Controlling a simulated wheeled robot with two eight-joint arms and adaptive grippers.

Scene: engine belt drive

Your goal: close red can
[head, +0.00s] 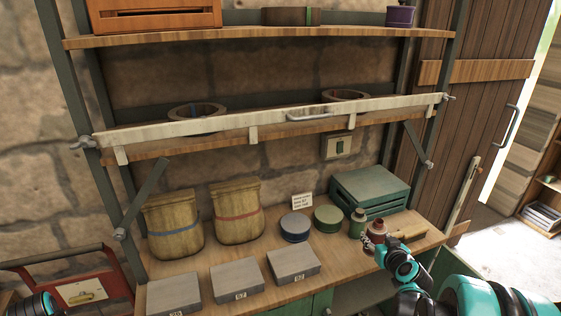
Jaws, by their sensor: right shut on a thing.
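The small red can (377,228) stands near the right end of the workbench, beside a small green can (357,222). My right gripper (372,243) is at the front of the red can and looks shut on it. The fingers and the wrist cover its lower part. Whether a cap is on the red can is too small to tell. Only a piece of my left arm shows at the bottom left corner, and its gripper is out of view.
The workbench (223,264) also carries two sacks, three grey boxes, two round tins and a green crate (370,187). A wooden block (408,233) lies right of the red can. A pale bar (270,120) spans the shelf above.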

